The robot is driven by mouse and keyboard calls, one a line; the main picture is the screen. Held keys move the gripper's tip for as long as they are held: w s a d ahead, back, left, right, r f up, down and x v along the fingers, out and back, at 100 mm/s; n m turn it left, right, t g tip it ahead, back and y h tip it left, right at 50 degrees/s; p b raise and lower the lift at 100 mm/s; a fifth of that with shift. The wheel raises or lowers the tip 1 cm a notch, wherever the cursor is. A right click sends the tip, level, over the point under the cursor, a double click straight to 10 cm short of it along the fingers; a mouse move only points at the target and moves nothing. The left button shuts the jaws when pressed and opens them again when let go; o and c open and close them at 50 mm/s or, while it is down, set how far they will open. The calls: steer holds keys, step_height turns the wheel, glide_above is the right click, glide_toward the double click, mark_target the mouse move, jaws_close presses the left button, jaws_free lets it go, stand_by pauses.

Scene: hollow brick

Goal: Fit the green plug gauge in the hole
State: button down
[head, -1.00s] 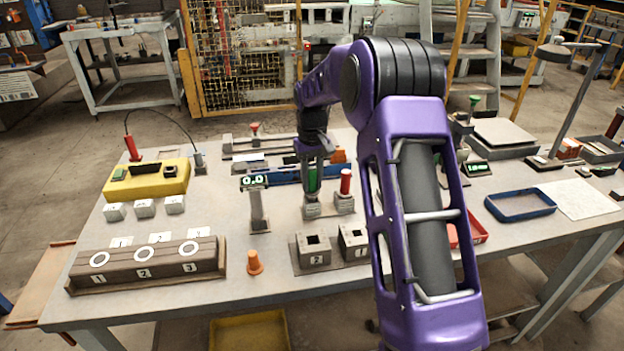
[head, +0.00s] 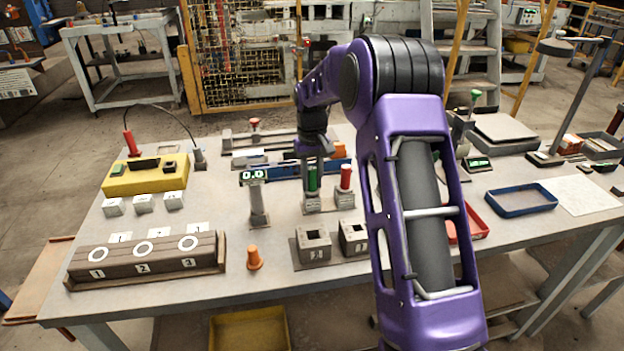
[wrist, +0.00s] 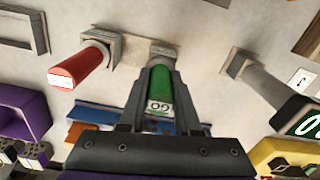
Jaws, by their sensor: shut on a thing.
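The green plug gauge (head: 312,180) is upright at its small grey stand (head: 312,203). In the wrist view the gauge (wrist: 160,85) shows a white GO label on its near end. My gripper (wrist: 160,100) is shut on its green handle, with a dark finger on each side. The far end of the gauge meets or hides the grey stand, so I cannot tell whether it is still seated. Two grey hollow blocks, one marked 2 (head: 313,248) and one beside it (head: 353,239), have open tops in front of the stand. I cannot tell which hole fits.
A red gauge (head: 346,178) stands close on the right. A post with a display (head: 257,200) is on the left. A blue tray (head: 520,201) is at right.

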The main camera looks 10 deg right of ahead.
steer(key=c, duration=0.5)
jaws_free()
step_height(320, 180, up, 18)
steer(key=shift+f+p, duration=0.25)
steer(key=shift+p, duration=0.75)
